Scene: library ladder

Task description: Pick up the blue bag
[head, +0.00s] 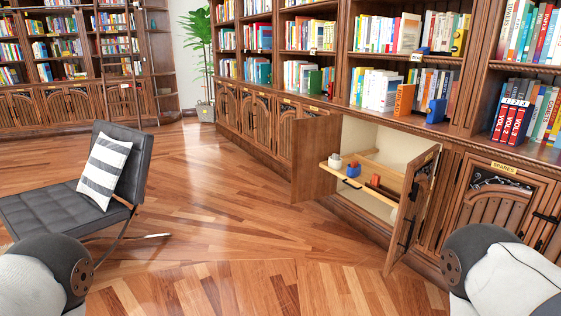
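Another small blue object (435,111) stands on the ledge above, near an orange block. Both are too small for me to tell whether either is a bag. Parts of my two arms show at the bottom left and bottom right corners. Neither gripper is in view.
The cabinet's right door (410,215) stands open, jutting over the floor; its left door (314,157) is open too. A black chair (70,190) with a striped pillow (104,171) stands at left. The wooden floor (220,215) between is clear.

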